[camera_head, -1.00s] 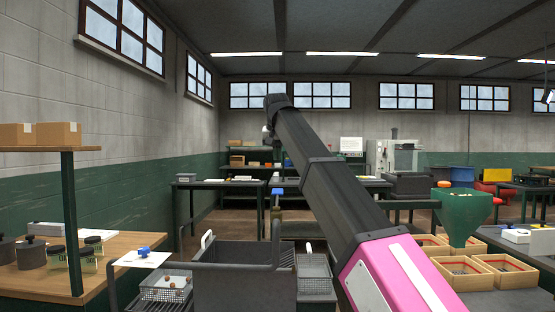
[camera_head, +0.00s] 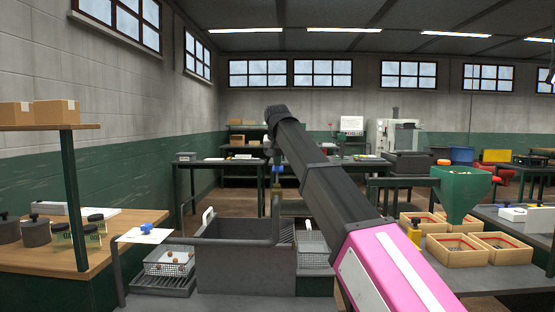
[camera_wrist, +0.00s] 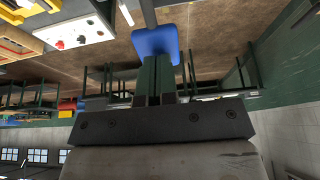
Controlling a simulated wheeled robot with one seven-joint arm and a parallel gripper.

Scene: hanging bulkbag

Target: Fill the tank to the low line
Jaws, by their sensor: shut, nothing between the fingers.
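A dark grey open-topped tank (camera_head: 246,268) stands front and centre in the head view. I see no low line or fill level on it. A green hopper (camera_head: 466,192) with a funnel-shaped bottom stands at right, beyond my pink and black arm. In the wrist view my gripper (camera_wrist: 160,62) is shut and empty, its dark green fingers side by side. A blue flat piece (camera_wrist: 155,40) shows past the fingertips; I cannot tell what it belongs to. My gripper cannot be made out clearly in the head view. No hanging bag is clearly visible.
Wire baskets (camera_head: 170,263) and (camera_head: 312,248) flank the tank. Wooden trays (camera_head: 455,249) sit around the hopper. A wooden bench (camera_head: 125,222) with jars is at left, under a shelf with cardboard boxes (camera_head: 57,113). Brown floor shows between the benches behind.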

